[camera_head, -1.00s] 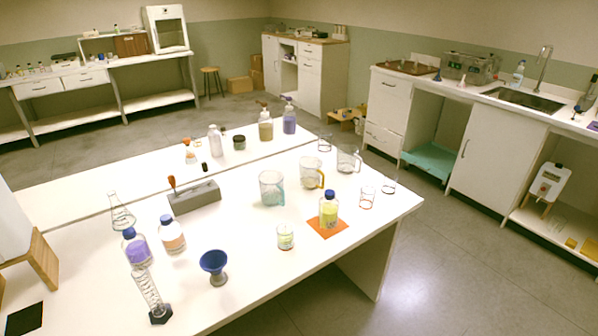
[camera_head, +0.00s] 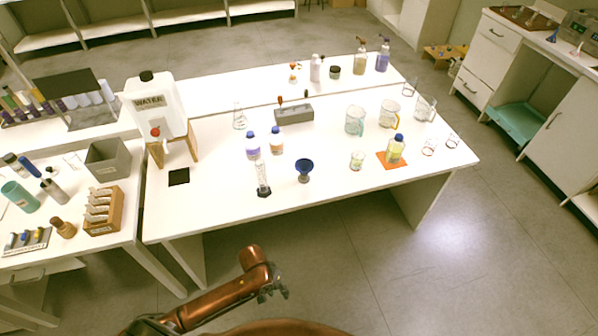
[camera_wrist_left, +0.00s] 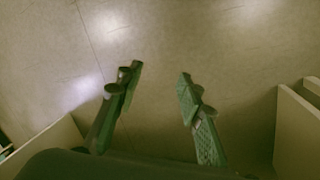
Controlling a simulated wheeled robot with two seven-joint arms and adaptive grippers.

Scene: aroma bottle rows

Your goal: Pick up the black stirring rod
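A grey block holder (camera_head: 294,116) stands on the white table. A small dark upright piece (camera_head: 306,95) shows at its right end, possibly the top of the black stirring rod; it is too small to be sure. A piece with a red-orange top (camera_head: 281,99) stands at the holder's left end. My left gripper (camera_head: 273,293) is low in front of the table, over the floor and well apart from the holder. In the left wrist view, its two fingers (camera_wrist_left: 158,78) are spread with nothing between them. My right gripper is not in view.
The table's front edge (camera_head: 330,188) lies between my left arm and the holder. A blue funnel (camera_head: 304,168), a glass cylinder (camera_head: 262,178), bottles and beakers stand before and beside the holder. A water tank (camera_head: 157,105) stands left. Floor (camera_head: 350,245) before the table is clear.

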